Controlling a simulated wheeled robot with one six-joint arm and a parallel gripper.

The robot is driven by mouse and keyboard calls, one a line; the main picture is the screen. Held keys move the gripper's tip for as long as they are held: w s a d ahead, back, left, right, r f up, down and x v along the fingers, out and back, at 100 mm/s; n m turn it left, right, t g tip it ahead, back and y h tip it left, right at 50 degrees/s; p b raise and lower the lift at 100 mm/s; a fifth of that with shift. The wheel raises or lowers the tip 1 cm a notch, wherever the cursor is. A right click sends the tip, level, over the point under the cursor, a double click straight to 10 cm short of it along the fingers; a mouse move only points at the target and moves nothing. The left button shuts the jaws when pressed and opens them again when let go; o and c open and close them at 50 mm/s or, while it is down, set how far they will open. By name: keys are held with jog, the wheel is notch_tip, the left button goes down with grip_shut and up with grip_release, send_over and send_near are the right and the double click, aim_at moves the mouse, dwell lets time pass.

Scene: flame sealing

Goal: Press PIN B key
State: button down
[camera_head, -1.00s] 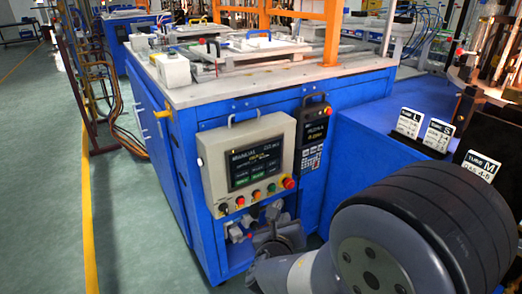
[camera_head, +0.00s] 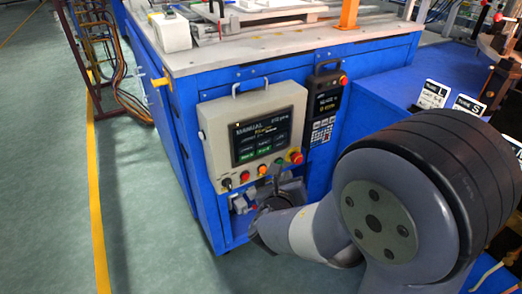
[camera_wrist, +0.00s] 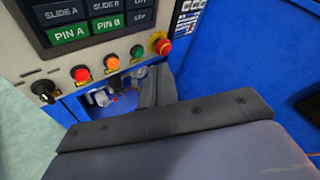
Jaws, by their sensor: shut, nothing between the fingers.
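The PIN B key is a green block with white letters on the dark touchscreen (camera_head: 262,138). In the wrist view the PIN B key (camera_wrist: 107,24) is sharp, right of the green PIN A key (camera_wrist: 69,33). In the head view its lettering is too small to read. My gripper (camera_wrist: 152,75) is shut and empty, with its dark fingers pointing at the lower part of the grey console. In the head view my gripper (camera_head: 276,172) is below the screen, near the button row. The fingertips are below and right of PIN B in the wrist view; their gap to the console is unclear.
Under the screen are a black switch (camera_wrist: 43,90), red (camera_wrist: 82,73), orange (camera_wrist: 112,62) and green (camera_wrist: 136,51) buttons, and a red emergency stop (camera_wrist: 160,44). A handheld keypad unit (camera_head: 325,103) hangs right of the console.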

aim_at(269, 150)
jog(key=w+a+p, duration=0.1)
jog(key=w+a, duration=0.4)
jog(key=w, duration=0.2)
jog(key=shift+w+p, duration=0.15)
jog(key=shift+p, duration=0.2)
dwell(2.1)
jog(key=shift+w+a, duration=0.2)
jog(key=shift+w, duration=0.15)
jog(key=shift+w+a, duration=0.2)
jog(key=shift+w, duration=0.05)
dwell(0.6)
dwell(0.3)
jog(key=shift+s+d, duration=0.45)
jog(key=shift+s, duration=0.2)
jog(key=shift+s, duration=0.1)
jog(key=shift+s+d+b, duration=0.4)
jog(key=shift+s+d, duration=0.3)
jog(key=shift+s, duration=0.3)
jog(key=shift+s+d+b, duration=0.35)
jog(key=shift+s+d, duration=0.35)
jog(key=shift+s, duration=0.25)
